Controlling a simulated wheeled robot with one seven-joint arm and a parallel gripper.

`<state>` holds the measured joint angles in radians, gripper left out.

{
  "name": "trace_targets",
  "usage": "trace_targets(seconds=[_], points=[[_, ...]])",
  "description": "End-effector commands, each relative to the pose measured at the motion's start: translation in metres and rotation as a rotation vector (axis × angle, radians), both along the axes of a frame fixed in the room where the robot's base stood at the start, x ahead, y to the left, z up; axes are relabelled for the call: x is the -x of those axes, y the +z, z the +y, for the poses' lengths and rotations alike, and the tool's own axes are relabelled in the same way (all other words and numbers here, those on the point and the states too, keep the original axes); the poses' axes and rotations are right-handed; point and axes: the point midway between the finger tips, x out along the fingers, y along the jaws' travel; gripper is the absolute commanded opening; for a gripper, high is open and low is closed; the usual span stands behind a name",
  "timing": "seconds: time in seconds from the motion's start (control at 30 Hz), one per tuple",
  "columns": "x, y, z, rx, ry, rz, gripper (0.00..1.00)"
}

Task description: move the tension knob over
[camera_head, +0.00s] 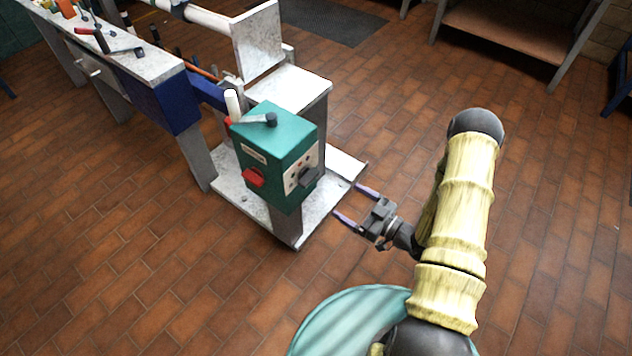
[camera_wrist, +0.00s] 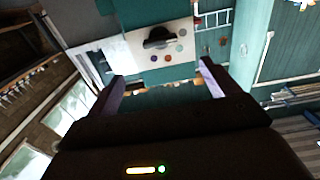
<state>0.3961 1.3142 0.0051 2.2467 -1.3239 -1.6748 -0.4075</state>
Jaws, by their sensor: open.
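A green control box (camera_head: 275,150) stands on a post above a metal base plate. Its right face has a pale panel (camera_head: 291,178) with a dark grey knob (camera_head: 308,176) and small coloured buttons. A red knob (camera_head: 254,177) is on its front face. I cannot read which knob is labelled tension. My gripper (camera_head: 347,199) is open and empty, to the right of the box and apart from it, pointing toward the panel side. In the wrist view the dark knob (camera_wrist: 160,38) shows on the pale panel, beyond and between the open fingers (camera_wrist: 162,72).
A grey lever (camera_head: 262,119) lies across the box top. The metal base plate (camera_head: 345,166) reaches out below the box near my fingers. A long machine bed with tools (camera_head: 135,50) runs to the upper left. The brick floor at right is clear.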

Motion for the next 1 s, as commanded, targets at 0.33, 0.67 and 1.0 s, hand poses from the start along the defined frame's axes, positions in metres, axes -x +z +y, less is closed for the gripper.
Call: trace_targets(seconds=[0.33,0.67,1.0], points=[[-0.038,-0.001,0.050,0.000,0.003,-0.004,0.87],[-0.070,0.000,0.090,0.001,0.002,-0.003,0.87],[-0.075,0.000,0.096,0.000,0.000,0.000,0.87]])
